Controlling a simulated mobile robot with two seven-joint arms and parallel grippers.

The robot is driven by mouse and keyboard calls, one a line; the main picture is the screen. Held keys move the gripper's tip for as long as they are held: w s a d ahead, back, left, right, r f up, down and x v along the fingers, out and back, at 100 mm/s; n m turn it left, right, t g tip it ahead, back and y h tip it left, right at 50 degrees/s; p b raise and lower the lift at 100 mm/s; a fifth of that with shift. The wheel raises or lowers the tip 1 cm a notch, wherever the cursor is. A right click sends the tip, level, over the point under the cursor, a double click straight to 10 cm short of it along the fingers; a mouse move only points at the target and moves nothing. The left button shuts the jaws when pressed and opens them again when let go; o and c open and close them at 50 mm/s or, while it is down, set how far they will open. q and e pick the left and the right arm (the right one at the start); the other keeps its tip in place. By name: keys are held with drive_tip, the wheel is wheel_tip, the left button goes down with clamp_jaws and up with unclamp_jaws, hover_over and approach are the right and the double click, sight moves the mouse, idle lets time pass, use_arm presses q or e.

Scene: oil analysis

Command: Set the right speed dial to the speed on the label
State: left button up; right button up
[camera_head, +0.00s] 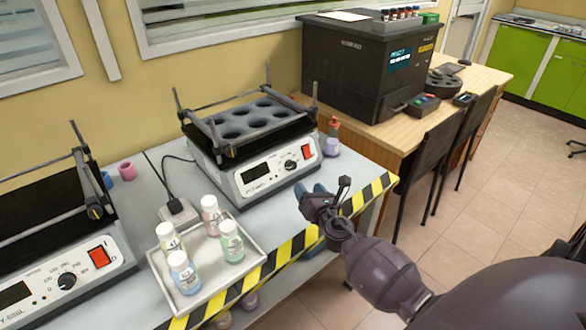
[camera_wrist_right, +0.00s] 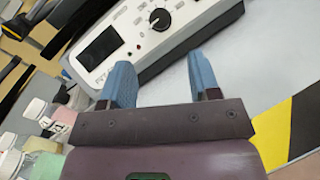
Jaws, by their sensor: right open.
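The right shaker (camera_head: 266,173) is a white machine with a dark rack of round holes on top. Its black speed dial (camera_head: 290,165) sits between a dark screen and a red switch; the dial also shows in the right wrist view (camera_wrist_right: 160,19). The dial's setting is too small to read. My right gripper (camera_head: 318,190) is in front of this shaker, apart from the dial. In the wrist view its blue fingers (camera_wrist_right: 160,65) are spread and empty, with the dial beyond them. No speed label is readable. My left gripper is not in view.
A metal tray (camera_head: 207,262) holds several labelled bottles at the bench front. A second shaker (camera_head: 62,272) with its own dial stands at left. Yellow-black tape (camera_head: 360,200) marks the bench edge.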

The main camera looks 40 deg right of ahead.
sight(293, 166)
drive_tip(key=b+x, duration=0.1)
drive_tip(key=x, duration=0.7)
drive_tip(key=shift+w+f, duration=0.15)
drive_tip(key=shift+w, duration=0.2)
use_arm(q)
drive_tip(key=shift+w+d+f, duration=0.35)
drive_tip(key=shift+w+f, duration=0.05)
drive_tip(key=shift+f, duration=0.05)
use_arm(e)
drive_tip(key=shift+w+d, duration=0.25)
drive_tip(key=shift+w, duration=0.45)
